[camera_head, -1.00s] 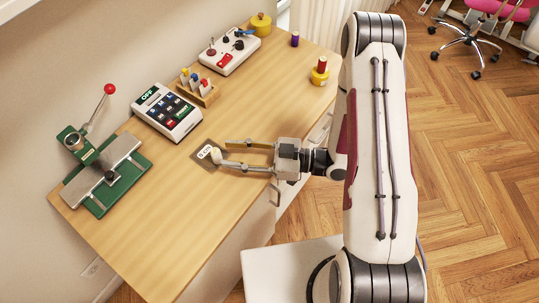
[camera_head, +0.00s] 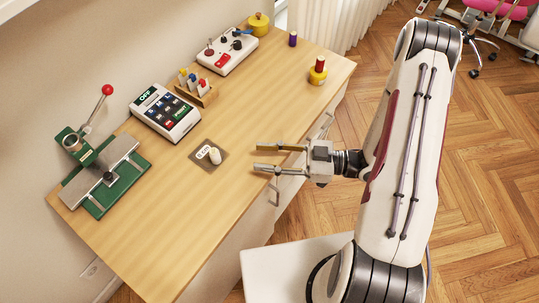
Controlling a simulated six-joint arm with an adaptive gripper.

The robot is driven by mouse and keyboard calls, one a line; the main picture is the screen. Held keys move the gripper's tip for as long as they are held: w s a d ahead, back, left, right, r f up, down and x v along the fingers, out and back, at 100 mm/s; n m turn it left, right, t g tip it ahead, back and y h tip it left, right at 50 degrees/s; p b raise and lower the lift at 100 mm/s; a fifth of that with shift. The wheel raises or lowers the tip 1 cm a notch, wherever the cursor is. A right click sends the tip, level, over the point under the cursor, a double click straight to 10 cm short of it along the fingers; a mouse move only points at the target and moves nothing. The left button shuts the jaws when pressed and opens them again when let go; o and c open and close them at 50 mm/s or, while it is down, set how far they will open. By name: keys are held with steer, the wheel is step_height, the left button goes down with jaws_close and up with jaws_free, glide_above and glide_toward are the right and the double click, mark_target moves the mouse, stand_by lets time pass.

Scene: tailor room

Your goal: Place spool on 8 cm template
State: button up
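A dark square template (camera_head: 203,164) with a white label that seems to read 8 cm lies on the wooden table. A small cream-white spool (camera_head: 215,156) stands on the template, at its right part beside the label. My gripper (camera_head: 255,158) is open and empty, to the right of the template near the table's front edge. Its two fingers point left and are apart from the spool.
A keypad device (camera_head: 166,112), a rack of small coloured items (camera_head: 196,90) and a control box (camera_head: 227,54) stand along the back. A green press (camera_head: 104,172) is at left. A purple spool (camera_head: 293,39) and a red spool on a yellow base (camera_head: 318,72) stand at right.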

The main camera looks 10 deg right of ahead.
steer(key=shift+s+d, duration=0.1)
steer(key=shift+d, duration=0.3)
stand_by(0.6)
